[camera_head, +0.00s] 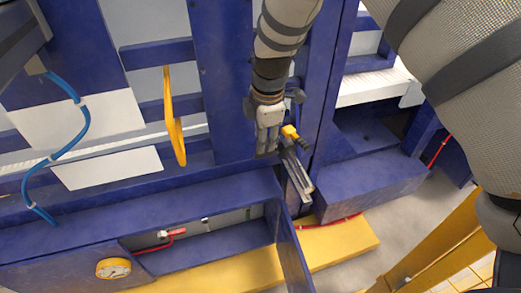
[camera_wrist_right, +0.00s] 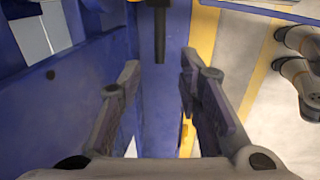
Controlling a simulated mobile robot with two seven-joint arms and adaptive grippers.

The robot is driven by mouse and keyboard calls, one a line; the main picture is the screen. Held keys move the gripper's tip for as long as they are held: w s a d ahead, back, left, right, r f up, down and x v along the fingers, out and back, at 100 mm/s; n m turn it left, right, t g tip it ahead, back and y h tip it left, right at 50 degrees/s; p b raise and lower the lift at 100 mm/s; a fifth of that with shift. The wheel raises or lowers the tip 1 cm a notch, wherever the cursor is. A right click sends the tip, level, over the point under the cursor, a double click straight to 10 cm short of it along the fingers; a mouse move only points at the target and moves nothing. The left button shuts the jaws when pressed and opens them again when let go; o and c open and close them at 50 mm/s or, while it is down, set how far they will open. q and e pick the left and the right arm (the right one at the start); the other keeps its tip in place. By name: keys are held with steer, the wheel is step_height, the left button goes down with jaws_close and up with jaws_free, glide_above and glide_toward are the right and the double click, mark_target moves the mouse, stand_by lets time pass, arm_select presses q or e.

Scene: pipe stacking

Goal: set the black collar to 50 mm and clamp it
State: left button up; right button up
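My right gripper (camera_head: 268,147) hangs in the middle of the head view, in front of a blue upright. In the right wrist view, my right gripper (camera_wrist_right: 160,72) has its fingers wide apart with nothing between them. A dark rod-like part (camera_wrist_right: 160,35) points down beyond the gap; I cannot tell whether it is the black collar. In the head view, a small yellow fitting (camera_head: 290,132) with a dark end and a grey metal rail (camera_head: 298,175) sit just right of the fingertips. I cannot pick out the collar or any scale marks. My left gripper is out of view.
Blue beams and panels surround the gripper closely. An open blue trough (camera_head: 220,240) with a red-handled valve (camera_head: 172,233) lies below, beside a round gauge (camera_head: 113,268). A yellow oval handle (camera_head: 174,120) and a blue hose (camera_head: 82,125) are at left. Grey floor shows at lower right.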

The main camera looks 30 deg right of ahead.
mark_target(261, 155)
steer(key=f, duration=0.3)
steer(key=w+f, duration=0.1)
steer(key=f, duration=0.2)
steer(key=shift+w+d+b, duration=0.1)
steer(key=shift+b, duration=0.3)
jaws_close()
steer(key=shift+w, duration=0.1)
